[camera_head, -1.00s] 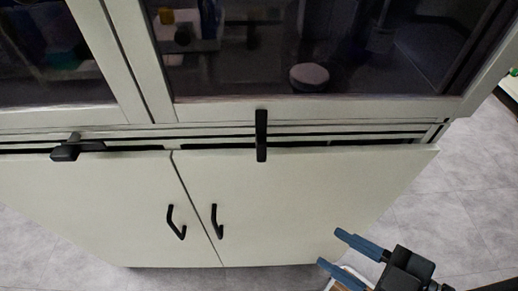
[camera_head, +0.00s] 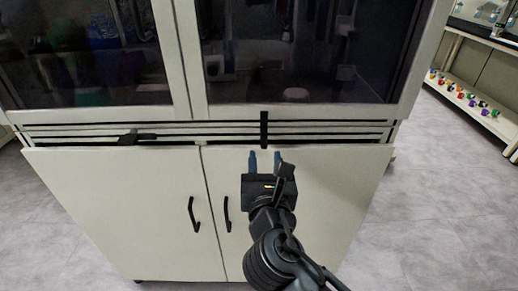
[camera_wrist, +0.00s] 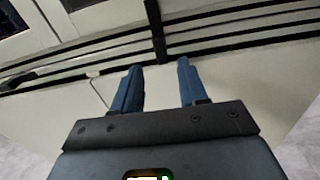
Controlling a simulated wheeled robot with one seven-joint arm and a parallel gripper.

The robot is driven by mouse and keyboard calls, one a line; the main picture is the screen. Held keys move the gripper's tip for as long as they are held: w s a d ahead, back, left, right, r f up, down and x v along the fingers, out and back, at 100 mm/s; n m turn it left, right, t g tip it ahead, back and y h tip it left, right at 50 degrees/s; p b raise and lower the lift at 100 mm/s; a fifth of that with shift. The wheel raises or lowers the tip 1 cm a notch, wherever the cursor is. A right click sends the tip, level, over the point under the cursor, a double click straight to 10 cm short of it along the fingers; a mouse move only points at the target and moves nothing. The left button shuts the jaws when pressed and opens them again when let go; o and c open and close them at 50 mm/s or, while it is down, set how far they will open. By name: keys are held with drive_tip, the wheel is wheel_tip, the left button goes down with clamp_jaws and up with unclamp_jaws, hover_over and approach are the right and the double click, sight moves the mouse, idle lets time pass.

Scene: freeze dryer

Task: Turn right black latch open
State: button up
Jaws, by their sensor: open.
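The right black latch (camera_head: 264,129) is a slim upright bar on the slatted strip between the glass window and the lower cabinet doors. It also shows in the wrist view (camera_wrist: 156,30), standing ahead of and between my fingertips. My gripper (camera_head: 265,158) has blue fingers that are spread apart and empty, just below the latch's lower end in the head view. The fingers also show in the wrist view (camera_wrist: 157,68); whether they touch anything there cannot be told. The left black latch (camera_head: 137,138) lies sideways, pointing right.
Two pale lower doors carry black handles, a left one (camera_head: 193,214) and a right one (camera_head: 227,214). Dark glass windows (camera_head: 300,60) are above. A shelf (camera_head: 470,105) with small coloured items stands at the far right. Grey floor beside the cabinet is clear.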

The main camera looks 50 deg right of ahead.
sight(264, 141)
drive_tip(key=shift+w+d+r, duration=0.25)
drive_tip(key=shift+d+r, duration=0.1)
drive_tip(key=shift+p+x, duration=0.4)
drive_tip(key=shift+x, duration=3.1)
clamp_jaws()
